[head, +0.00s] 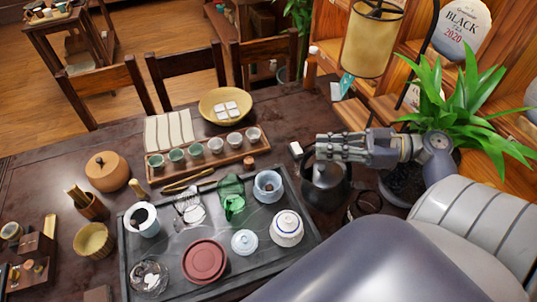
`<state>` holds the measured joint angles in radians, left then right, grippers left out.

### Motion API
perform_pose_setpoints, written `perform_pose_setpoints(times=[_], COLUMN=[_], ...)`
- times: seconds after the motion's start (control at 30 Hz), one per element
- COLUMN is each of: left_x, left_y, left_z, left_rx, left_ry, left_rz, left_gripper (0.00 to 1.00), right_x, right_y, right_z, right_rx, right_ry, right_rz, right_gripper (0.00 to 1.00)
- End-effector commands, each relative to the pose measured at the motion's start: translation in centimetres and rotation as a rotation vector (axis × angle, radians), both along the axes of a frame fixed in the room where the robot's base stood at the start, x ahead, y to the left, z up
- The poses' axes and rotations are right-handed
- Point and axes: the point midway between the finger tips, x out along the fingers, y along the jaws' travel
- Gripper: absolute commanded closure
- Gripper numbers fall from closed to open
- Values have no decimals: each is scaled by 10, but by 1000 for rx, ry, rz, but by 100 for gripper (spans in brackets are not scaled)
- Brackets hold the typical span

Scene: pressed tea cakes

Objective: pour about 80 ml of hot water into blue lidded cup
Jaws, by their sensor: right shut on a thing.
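The black kettle (322,192) stands at the right end of the table, beside the tea tray and seemingly resting on something I cannot make out. My right gripper (322,148) is shut at the kettle's top, on its handle; the fingers hide part of it. A pale blue cup (269,190) stands uncovered on the dark tea tray (307,240), just left of the kettle. A pale blue lid-like piece (244,243) lies on the tray in front of it. My left gripper is not in view.
The tray also holds a white lidded pot (287,230), a green glass vessel (231,198), a reddish-brown round piece (204,260) and a white pitcher (142,220). Behind are a rack of small cups (252,147) and a yellow bowl (210,105). A leafy plant (455,110) crowds the right.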

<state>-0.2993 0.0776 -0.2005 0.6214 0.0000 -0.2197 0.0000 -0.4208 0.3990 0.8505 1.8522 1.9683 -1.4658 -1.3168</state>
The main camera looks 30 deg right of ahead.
Motion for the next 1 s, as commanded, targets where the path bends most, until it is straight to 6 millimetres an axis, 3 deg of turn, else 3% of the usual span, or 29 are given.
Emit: perform_pose_setpoints(times=[0.13, 0.53, 1.0], left_x=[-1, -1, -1], left_y=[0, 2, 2], left_z=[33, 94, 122], left_rx=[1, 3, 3], left_ry=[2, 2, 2], left_rz=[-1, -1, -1], left_gripper=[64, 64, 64], right_x=[16, 58, 83], right_y=[17, 60, 87], right_z=[13, 8, -8], right_rx=[-72, -260, -387], right_ry=[56, 233, 359], right_rz=[4, 1, 0], right_gripper=[100, 100, 100])
